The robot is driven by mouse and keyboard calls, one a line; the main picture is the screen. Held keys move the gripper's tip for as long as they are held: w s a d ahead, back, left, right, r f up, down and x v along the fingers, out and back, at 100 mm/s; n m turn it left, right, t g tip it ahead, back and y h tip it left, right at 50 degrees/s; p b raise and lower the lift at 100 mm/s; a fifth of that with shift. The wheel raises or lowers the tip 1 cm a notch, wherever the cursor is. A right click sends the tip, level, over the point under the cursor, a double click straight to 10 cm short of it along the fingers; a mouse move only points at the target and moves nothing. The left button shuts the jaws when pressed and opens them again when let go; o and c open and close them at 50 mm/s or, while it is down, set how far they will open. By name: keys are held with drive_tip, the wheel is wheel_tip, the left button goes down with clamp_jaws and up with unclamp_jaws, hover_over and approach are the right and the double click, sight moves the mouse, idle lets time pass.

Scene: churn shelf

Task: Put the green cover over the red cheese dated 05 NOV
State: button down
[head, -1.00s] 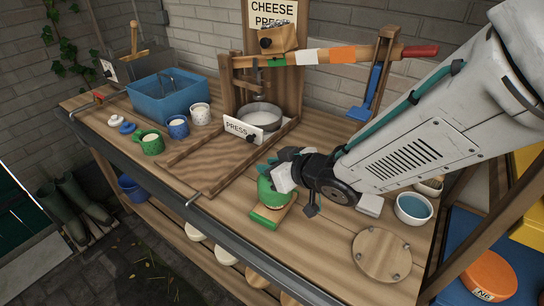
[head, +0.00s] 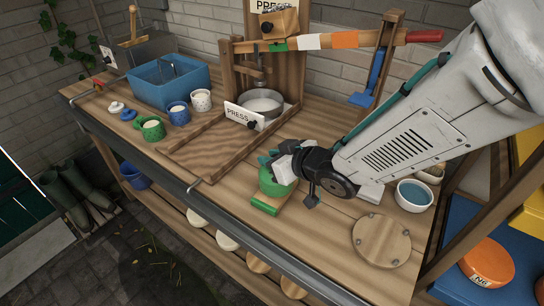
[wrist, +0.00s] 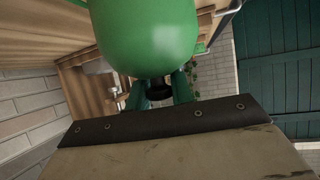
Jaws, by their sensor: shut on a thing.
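My gripper (head: 278,164) is shut on the green cover (head: 274,183), a smooth rounded green dome. What lies under the cover is hidden. No red cheese dated 05 NOV can be made out, and no date is readable.
A round wooden board (head: 381,241) and a blue-filled bowl (head: 413,195) are to the right. The press tray (head: 205,155) and several mugs are to the left. An orange round (head: 486,264) with a partly readable label lies at far right. The bench front is open.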

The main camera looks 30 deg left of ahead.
drive_tip(key=shift+f, duration=0.5)
idle(0.4)
drive_tip(key=c, duration=1.1)
unclamp_jaws()
drive_tip(key=shift+c, duration=0.2)
drive_tip(key=shift+d, duration=0.1)
